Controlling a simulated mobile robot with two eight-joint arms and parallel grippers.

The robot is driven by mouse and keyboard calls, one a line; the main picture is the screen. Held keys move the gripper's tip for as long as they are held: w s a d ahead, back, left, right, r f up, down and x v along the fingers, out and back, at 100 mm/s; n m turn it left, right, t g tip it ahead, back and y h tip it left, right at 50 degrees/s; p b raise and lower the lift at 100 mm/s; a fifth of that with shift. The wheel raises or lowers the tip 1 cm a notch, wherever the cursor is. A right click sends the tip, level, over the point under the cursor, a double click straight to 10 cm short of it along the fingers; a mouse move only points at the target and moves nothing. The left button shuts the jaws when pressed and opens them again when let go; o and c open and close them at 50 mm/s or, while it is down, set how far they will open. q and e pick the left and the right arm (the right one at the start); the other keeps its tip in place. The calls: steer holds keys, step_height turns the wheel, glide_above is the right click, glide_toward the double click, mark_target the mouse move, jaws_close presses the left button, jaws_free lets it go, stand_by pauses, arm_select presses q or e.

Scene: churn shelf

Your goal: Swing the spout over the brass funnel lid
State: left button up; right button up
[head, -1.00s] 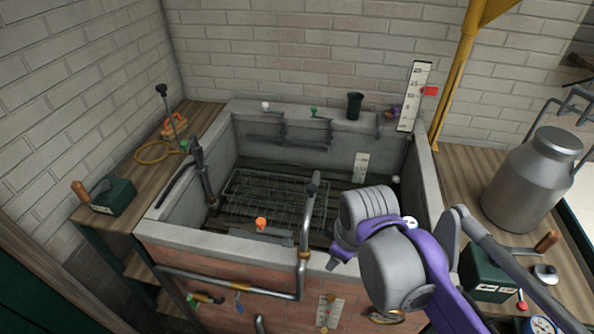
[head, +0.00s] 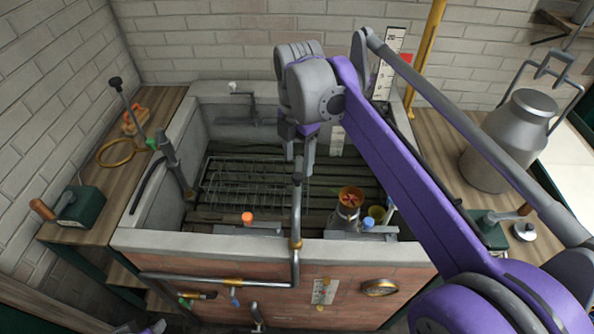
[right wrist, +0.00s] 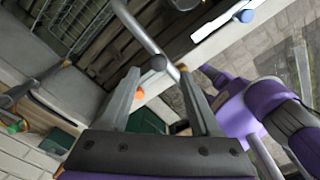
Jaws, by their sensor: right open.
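The spout (head: 297,215) is a grey pipe. It rises from a brass collar (head: 296,244) at the sink's front rim and ends in a dark rounded tip. My right gripper (head: 299,160) is at that tip, above the sink. In the right wrist view the spout (right wrist: 140,32) with its dark knob lies between the open fingertips (right wrist: 160,78); contact cannot be told. The brass funnel lid (head: 350,194) sits on a small metal can in the sink, right of the spout. Part of my left arm edges in at the bottom left; its jaws are unclear.
A wire rack (head: 250,178) lies in the stone sink (head: 180,243). An orange knob (head: 247,218) stands left of the spout and a blue-capped item (head: 368,223) beside the can. A milk churn (head: 510,140) stands on the right worktop. My right arm crosses above the sink.

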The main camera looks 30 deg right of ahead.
mark_target(298, 175)
steer(key=shift+w+f, duration=0.1)
steer(key=shift+f, duration=2.3)
jaws_close()
